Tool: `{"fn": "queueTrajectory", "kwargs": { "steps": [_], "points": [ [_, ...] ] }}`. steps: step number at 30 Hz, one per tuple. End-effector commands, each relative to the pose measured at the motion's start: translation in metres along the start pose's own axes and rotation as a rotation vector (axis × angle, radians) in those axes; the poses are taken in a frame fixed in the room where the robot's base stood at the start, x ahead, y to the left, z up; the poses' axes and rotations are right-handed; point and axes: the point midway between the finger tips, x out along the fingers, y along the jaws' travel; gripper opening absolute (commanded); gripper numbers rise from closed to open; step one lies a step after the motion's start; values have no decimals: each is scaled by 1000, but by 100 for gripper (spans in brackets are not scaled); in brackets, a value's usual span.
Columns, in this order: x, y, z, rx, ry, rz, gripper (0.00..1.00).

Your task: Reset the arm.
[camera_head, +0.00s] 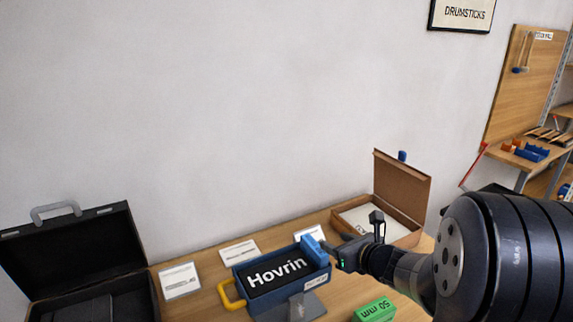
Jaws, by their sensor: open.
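My arm comes in from the right, and my gripper (328,252) is at the right end of a blue case (240,283) on the wooden table. A light blue block-like part (313,248) is at the gripper's tip, over the case's right end. I cannot tell whether it belongs to the gripper or is a separate piece. The gap between the fingers is hidden from this side. The blue case has a yellow handle (231,294) on its left and holds a black panel (277,273) lettered "Hovrin".
An open black case (72,240) stands at the left. An open cardboard box (401,188) is behind my gripper. A green "50 mm" box (374,310) is at the front. White cards (180,280) lie along the wall. A pegboard (522,75) and shelves are far right.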

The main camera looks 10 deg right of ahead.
Motion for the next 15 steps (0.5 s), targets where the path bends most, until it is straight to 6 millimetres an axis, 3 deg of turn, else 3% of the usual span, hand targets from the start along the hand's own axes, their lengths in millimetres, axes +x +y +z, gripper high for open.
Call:
{"fn": "queueTrajectory", "kwargs": {
  "steps": [15],
  "points": [
    [86,1,0,0,2,3,48]
  ]
}}
